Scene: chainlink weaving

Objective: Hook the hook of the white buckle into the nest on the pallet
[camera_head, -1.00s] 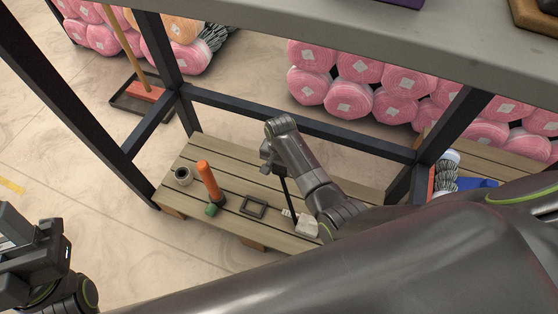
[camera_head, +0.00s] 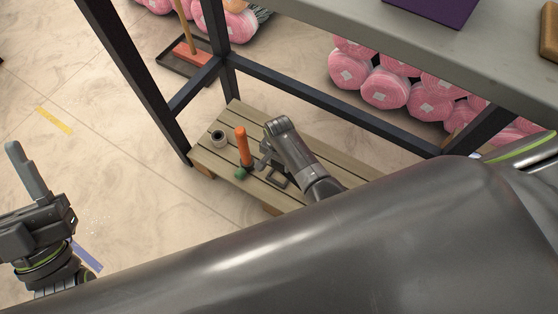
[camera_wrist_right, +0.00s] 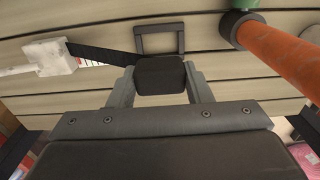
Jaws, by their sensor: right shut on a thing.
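In the right wrist view, my right gripper (camera_wrist_right: 160,78) is shut on a black block (camera_wrist_right: 160,72) just above the pallet (camera_wrist_right: 110,15). A black strap (camera_wrist_right: 100,53) runs left from the block to a white, marbled buckle (camera_wrist_right: 50,57), with a pale bar (camera_wrist_right: 15,70) beyond it. A dark square frame (camera_wrist_right: 160,38), perhaps the nest, lies just beyond the held block. In the head view my right gripper (camera_head: 266,164) is beside this frame (camera_head: 277,182); the buckle is hidden behind my arm. My left gripper (camera_head: 27,172) is away at the left; its jaw opening is unclear.
An orange cylinder (camera_head: 242,145), a green piece (camera_head: 240,174) and a grey ring-like pot (camera_head: 219,139) stand on the pallet near my right gripper. Dark shelf legs (camera_head: 133,82) and a crossbar (camera_head: 310,105) enclose the area. Pink rolls (camera_head: 385,88) lie behind.

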